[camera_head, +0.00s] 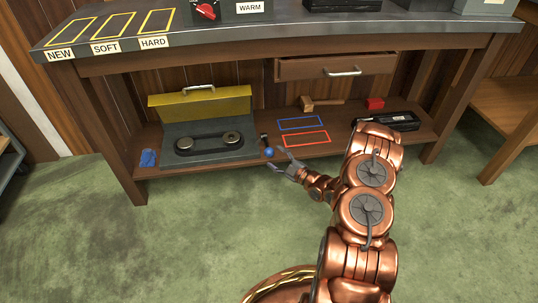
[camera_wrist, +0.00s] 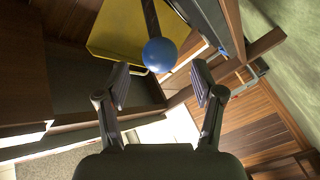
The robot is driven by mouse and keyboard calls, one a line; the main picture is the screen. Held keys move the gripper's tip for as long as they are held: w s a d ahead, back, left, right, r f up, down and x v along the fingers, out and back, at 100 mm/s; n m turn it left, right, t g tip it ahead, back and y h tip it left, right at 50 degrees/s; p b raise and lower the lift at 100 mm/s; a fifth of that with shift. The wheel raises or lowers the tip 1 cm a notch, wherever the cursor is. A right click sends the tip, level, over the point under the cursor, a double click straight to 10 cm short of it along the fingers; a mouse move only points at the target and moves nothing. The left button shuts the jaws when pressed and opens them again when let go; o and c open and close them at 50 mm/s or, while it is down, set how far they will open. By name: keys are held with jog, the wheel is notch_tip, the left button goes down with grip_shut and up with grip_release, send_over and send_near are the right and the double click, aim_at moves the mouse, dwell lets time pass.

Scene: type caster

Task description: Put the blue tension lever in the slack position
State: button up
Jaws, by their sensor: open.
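The blue tension lever shows in the head view as a blue ball knob (camera_head: 269,152) at the right end of a grey machine (camera_head: 178,157) on the low shelf. A short dark part is just behind the knob. In the wrist view, the blue knob (camera_wrist: 159,54) sits on a dark bar that runs up the picture. My gripper (camera_head: 284,165) is just right of and in front of the knob. In the wrist view my gripper (camera_wrist: 161,76) is open, with the knob centred just beyond the gap between its fingertips. I cannot tell which marked position the lever is in.
The machine has a raised yellow cover (camera_head: 200,105) and a dark belt (camera_head: 208,144) around two pulleys. Blue and red outlined rectangles, a hammer (camera_head: 322,102) and a red block (camera_head: 375,103) are on the shelf. The bench top (camera_head: 290,28) overhangs the shelf.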

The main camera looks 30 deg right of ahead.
aim_at(272, 155)
jog(key=shift+b+x, duration=0.65)
jog(key=shift+x, duration=1.55)
grip_shut()
